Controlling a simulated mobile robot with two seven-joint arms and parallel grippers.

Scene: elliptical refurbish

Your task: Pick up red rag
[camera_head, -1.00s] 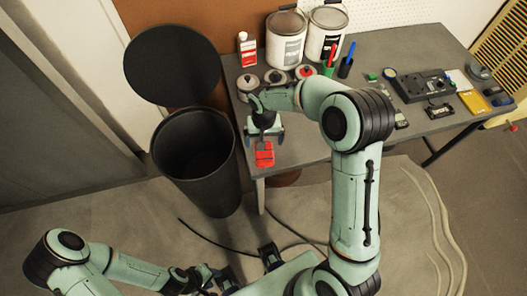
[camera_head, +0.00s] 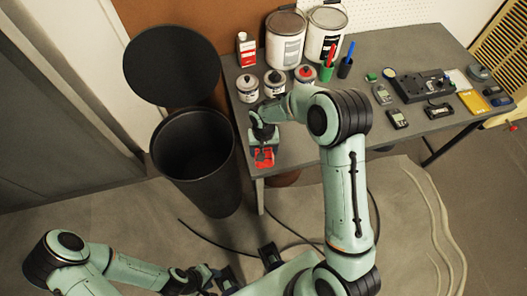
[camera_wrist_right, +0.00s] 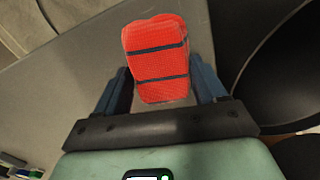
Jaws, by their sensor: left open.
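The red rag (camera_head: 264,158), a folded red cloth with dark stripes, lies on the grey table near its front left corner. In the right wrist view the rag (camera_wrist_right: 158,62) sits between and ahead of the two blue fingers of my right gripper (camera_wrist_right: 160,75). That gripper is open, with a finger on each side of the rag. In the head view my right gripper (camera_head: 264,145) is over the rag and partly hides it. My left gripper (camera_head: 247,268) is open and empty, low in the picture, away from the table.
A black bin (camera_head: 195,160) stands left of the table, with a round black lid (camera_head: 172,65) behind it. Small cans (camera_head: 248,87), a red-and-white bottle (camera_head: 245,50) and paint buckets (camera_head: 286,40) stand behind the rag. Devices (camera_head: 420,86) lie on the right side.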

